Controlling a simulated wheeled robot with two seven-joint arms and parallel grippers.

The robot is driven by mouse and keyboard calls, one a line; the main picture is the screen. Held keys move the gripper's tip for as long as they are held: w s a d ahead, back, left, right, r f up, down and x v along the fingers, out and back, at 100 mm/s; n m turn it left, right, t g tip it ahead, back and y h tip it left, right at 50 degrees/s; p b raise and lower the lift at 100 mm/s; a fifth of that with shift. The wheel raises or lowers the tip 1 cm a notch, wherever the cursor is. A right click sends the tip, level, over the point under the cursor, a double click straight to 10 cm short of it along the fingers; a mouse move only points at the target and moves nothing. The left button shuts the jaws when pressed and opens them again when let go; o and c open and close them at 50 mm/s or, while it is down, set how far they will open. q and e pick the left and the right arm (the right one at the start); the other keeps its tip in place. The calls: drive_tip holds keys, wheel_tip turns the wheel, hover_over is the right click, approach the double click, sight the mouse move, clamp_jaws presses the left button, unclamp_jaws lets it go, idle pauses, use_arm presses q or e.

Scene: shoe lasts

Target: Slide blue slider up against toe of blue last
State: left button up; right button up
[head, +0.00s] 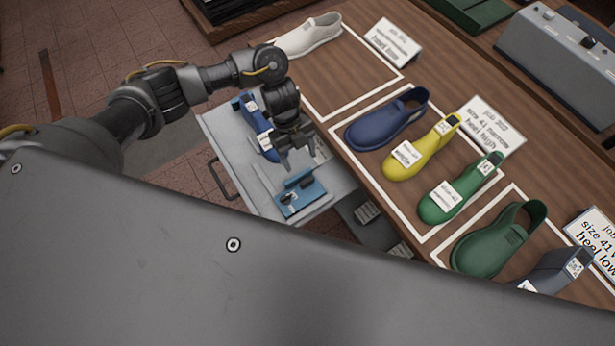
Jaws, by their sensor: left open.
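A blue last (253,113) with a white label lies in the open grey drawer (222,130), partly hidden behind my left gripper. The blue slider (302,203) sits lower in the same drawer, with a raised plate and dark parts on it. A gap seems to lie between the slider and the last, but my gripper covers part of it. My left gripper (298,163) is open, pointing down just above the slider's upper edge; I cannot tell whether it touches. My right gripper is not in view.
The wooden bench (345,170) to the right carries a blue shoe (388,120), a yellow last (420,152), a green last (458,192), a green shoe (500,240), a white shoe (308,36) and label cards. A drawer handle (213,178) sticks out at the left.

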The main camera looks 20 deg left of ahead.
sight(307, 180)
use_arm(q)
drive_tip(key=x, duration=1)
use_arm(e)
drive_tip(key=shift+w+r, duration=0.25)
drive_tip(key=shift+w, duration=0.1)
use_arm(q)
drive_tip(key=shift+c, duration=0.3)
